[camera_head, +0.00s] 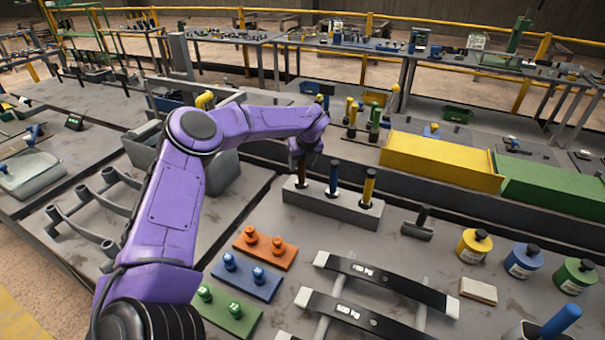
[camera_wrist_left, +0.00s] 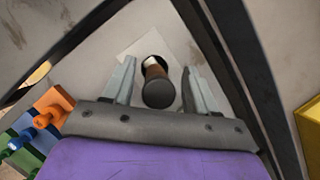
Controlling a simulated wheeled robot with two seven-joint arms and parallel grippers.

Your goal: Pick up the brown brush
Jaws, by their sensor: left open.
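The brown brush (camera_wrist_left: 155,68) stands in the left hole of a grey holder block (camera_head: 345,213). In the left wrist view I look down on its dark round end and brown handle. My left gripper (camera_head: 303,158) is over the left end of the block and mostly hides the brush in the head view. In the left wrist view the jaws (camera_wrist_left: 158,80) are open, one finger on each side of the brush, with a gap on both sides. My right gripper is not in view.
A blue-handled brush (camera_head: 333,177) and a yellow-handled brush (camera_head: 369,187) stand in the same block, close on the right. Orange (camera_head: 265,249), blue and green weight plates lie in front. A yellow box (camera_head: 440,160) and a green box (camera_head: 555,188) stand behind.

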